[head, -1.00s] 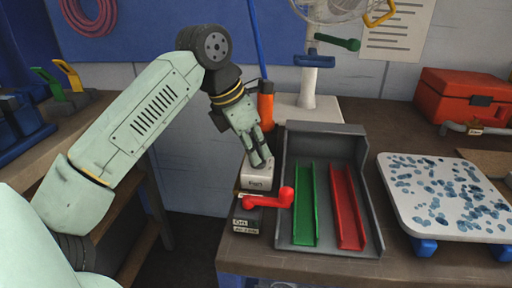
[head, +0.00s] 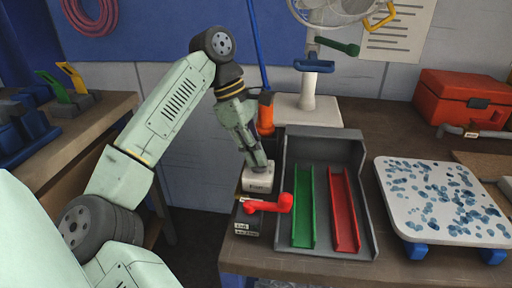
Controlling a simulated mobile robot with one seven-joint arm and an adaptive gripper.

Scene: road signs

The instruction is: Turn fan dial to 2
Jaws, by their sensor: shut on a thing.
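The fan (head: 325,12) stands at the back of the bench on a white post and base, its cage cut off by the top edge of the head view.
A red lever (head: 271,204) on a dark box stands just in front of the fan box. A grey tray (head: 324,145) with green and red channels is close on the right. A blue-spotted white board (head: 440,200) and red toolbox (head: 462,100) lie farther right.

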